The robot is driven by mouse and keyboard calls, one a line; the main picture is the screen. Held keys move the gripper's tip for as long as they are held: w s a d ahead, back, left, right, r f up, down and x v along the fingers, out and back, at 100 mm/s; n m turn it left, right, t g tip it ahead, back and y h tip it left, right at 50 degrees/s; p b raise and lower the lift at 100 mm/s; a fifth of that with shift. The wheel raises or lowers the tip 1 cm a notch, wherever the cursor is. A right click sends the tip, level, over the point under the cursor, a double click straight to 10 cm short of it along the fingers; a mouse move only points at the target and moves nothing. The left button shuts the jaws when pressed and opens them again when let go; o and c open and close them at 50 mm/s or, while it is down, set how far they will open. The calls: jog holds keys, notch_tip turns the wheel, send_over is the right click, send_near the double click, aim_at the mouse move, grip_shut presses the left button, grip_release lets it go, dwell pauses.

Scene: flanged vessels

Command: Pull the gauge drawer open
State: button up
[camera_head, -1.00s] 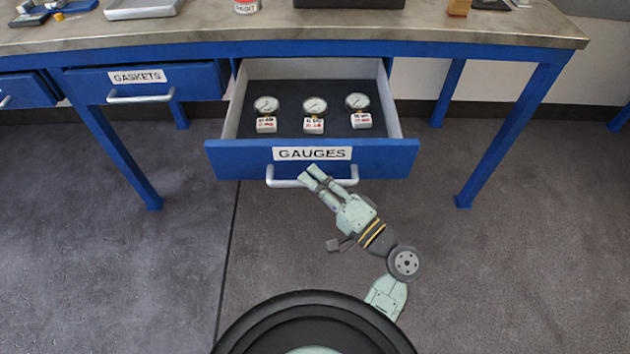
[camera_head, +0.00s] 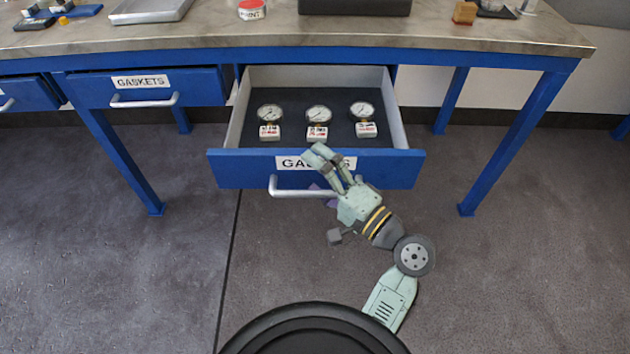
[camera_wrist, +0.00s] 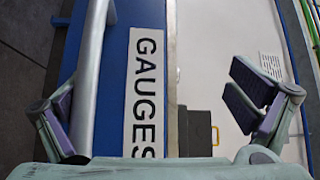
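The gauge drawer (camera_head: 240,170) is blue-fronted, labelled GAUGES, and stands pulled out from the bench. Its silver bar handle (camera_head: 295,192) runs along the front and also shows in the wrist view (camera_wrist: 90,70). My gripper (camera_head: 325,170) is in front of the drawer face, its fingers covering the middle of the label and part of the handle. In the wrist view my gripper (camera_wrist: 155,110) is open, fingers wide apart, with the handle near the left finger and the label (camera_wrist: 145,90) between them. I cannot tell whether a finger touches the handle.
Several dial gauges, including one (camera_head: 318,115), stand in the dark-lined drawer. The gaskets drawer (camera_head: 200,88) is at its left. The blue bench leg (camera_head: 515,140) stands to the right. The bench top (camera_head: 400,35) holds trays and small items. The floor in front is clear.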

jog(key=shift+t, duration=0.4)
jog(key=r, duration=0.2)
jog(key=d+r, duration=0.1)
jog(key=r, duration=0.1)
jog(key=shift+d+r, duration=0.1)
jog(key=shift+r, duration=0.3)
jog(key=f, duration=0.1)
jog(key=f+g, duration=0.1)
jog(key=a+f, duration=0.1)
jog(key=shift+s+f, duration=0.1)
jog(key=shift+s, duration=0.2)
jog(key=shift+c, duration=0.3)
jog(key=shift+s+d+f, duration=0.2)
jog(key=shift+d, duration=0.15)
jog(key=shift+v, duration=2.15)
jog(key=shift+c, duration=0.8)
jog(key=shift+s+d, duration=0.45)
jog(key=shift+s, duration=0.3)
jog(key=c, duration=0.8)
jog(key=shift+s+d+f, duration=0.3)
jog(key=shift+f, duration=0.05)
jog(key=shift+c, duration=0.3)
jog(key=shift+f+p+v, duration=0.15)
jog(key=shift+p+v, duration=0.2)
jog(key=shift+v, duration=0.85)
jog(key=shift+f+p+v, duration=0.15)
jog(key=shift+p+v, duration=0.2)
jog(key=shift+v, duration=0.85)
jog(key=shift+s+a, duration=0.1)
jog(key=shift+a, duration=0.05)
